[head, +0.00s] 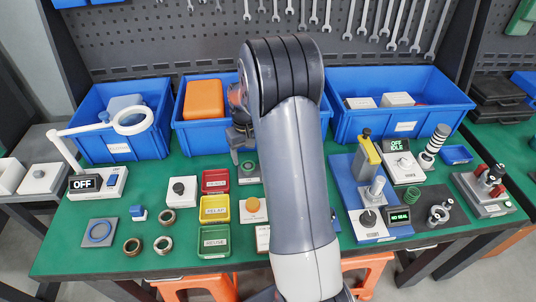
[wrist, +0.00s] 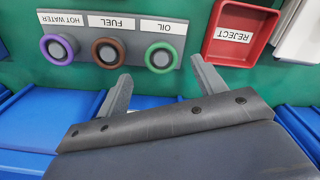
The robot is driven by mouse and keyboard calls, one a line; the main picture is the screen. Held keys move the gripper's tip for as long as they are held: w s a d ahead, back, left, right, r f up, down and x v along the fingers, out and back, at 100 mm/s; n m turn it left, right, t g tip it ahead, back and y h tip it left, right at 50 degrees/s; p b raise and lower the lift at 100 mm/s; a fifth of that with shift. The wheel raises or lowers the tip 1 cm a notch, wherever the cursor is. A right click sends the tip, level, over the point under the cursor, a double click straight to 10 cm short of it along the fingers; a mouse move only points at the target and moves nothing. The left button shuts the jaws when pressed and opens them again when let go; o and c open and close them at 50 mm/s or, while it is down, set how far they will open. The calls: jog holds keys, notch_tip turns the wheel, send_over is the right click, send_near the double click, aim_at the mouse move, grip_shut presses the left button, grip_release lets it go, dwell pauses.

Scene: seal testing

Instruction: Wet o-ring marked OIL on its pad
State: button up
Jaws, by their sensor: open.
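The same strip holds a brown ring at FUEL (wrist: 108,53) and a purple ring at HOT WATER (wrist: 59,48). My gripper (wrist: 161,72) is open and empty, its two fingers spread at either side of the OIL spot, which shows between and beyond the tips. In the head view my gripper (head: 241,153) hangs over the strip's left end (head: 248,173); my arm hides the rest.
A red REJECT tray (wrist: 240,35) is close beside the strip. Yellow and green trays (head: 215,241) stand nearer the front. Blue bins (head: 120,145) line the back.

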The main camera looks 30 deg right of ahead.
aim_at(247, 164)
jog(key=shift+w+f, duration=0.2)
jog(key=shift+f, duration=0.4)
jog(key=shift+w+f, duration=0.15)
jog(key=shift+f, duration=1.05)
jog(key=shift+s, duration=0.1)
jog(key=shift+c, duration=0.4)
jog(key=c, duration=0.9)
jog(key=o, duration=0.3)
jog(key=shift+r, duration=0.1)
jog(key=shift+c, duration=1)
